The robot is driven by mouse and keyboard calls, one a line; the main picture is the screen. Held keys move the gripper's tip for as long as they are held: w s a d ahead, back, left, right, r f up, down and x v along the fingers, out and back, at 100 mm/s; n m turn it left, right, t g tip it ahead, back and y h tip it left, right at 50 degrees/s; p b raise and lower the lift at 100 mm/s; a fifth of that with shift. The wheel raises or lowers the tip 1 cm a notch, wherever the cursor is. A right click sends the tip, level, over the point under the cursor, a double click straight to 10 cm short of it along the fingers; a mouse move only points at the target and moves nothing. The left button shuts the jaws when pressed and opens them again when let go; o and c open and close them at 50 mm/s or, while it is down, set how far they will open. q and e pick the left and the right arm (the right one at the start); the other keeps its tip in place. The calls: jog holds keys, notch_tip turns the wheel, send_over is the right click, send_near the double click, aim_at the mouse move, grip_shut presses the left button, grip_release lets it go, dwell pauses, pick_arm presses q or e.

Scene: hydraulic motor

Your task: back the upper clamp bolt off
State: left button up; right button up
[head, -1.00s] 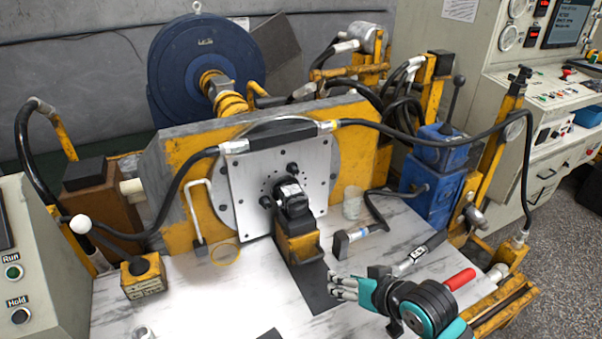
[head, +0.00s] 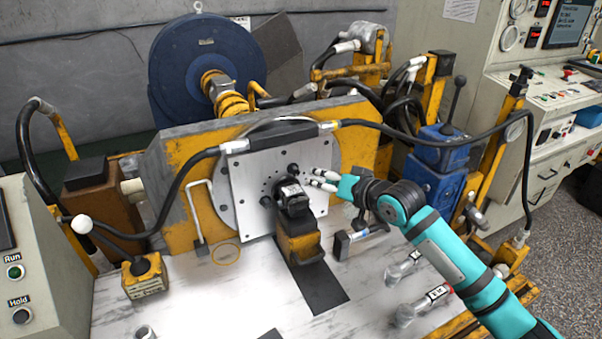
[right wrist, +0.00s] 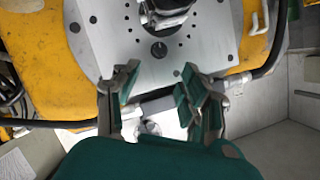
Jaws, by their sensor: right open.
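The black hydraulic motor (head: 291,200) sits against the square metal plate (head: 240,180) in the middle of the head view. A dark bolt head (head: 293,168) shows just above it, the upper one. Another dark bolt head (head: 265,201) shows at its left. My right gripper (head: 318,180) is open and empty, to the right of the upper bolt and apart from it. In the right wrist view its spread fingers (right wrist: 158,92) face the plate. A round dark fastener (right wrist: 158,49) lies beyond them; I cannot tell which one it is. My left gripper is not in view.
A yellow support block (head: 299,245) stands under the motor. A black hose (head: 440,133) arches over the right side. Tools with white labels (head: 425,301) lie on the right of the bench (head: 205,300).

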aim_at(297, 172)
jog(key=x, duration=0.9)
jog(key=shift+w+a+f, duration=0.15)
jog(key=shift+w, duration=0.15)
grip_shut()
